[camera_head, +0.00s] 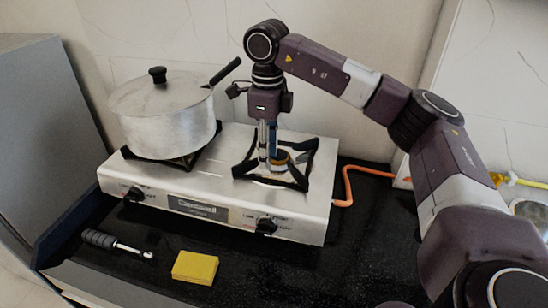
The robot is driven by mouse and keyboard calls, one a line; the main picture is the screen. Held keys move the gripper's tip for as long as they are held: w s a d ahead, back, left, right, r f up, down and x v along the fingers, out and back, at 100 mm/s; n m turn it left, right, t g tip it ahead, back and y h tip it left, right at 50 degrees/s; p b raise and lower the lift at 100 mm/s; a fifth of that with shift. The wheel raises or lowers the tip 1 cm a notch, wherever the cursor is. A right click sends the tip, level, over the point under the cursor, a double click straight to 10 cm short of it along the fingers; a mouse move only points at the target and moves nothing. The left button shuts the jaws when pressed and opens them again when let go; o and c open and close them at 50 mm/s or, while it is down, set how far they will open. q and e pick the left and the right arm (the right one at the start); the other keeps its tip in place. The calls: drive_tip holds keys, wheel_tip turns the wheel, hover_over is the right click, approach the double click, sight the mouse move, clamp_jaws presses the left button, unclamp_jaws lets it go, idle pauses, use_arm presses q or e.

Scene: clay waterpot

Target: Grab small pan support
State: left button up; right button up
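The small pan support (304,184) is a black square frame with short arms pointing inward. It sits around the right burner (281,157) on the silver gas stove. My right gripper (268,160) points straight down over this burner, with its fingertips low beside the burner and inside the outline of the pan support. Its fingers look close together, but I cannot tell whether they touch the support or grip any part of it. My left gripper is not in view.
A lidded metal pot (165,118) with a black handle stands on the left burner. A ratchet-like tool (117,244) and a yellow block (195,267) lie on the black counter (285,275) in front. An orange hose (349,186) runs from the stove's right side.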

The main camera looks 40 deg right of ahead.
sight(269, 181)
drive_tip(key=f, duration=0.2)
drive_tip(key=f+p, duration=0.1)
drive_tip(key=f, duration=0.2)
drive_tip(key=shift+s+f, duration=0.35)
drive_tip(key=shift+w+a+f+p, duration=0.1)
drive_tip(key=shift+f+p, duration=0.2)
drive_tip(key=shift+f, duration=0.15)
drive_tip(key=shift+c, duration=0.2)
clamp_jaws()
drive_tip(key=shift+r, duration=0.15)
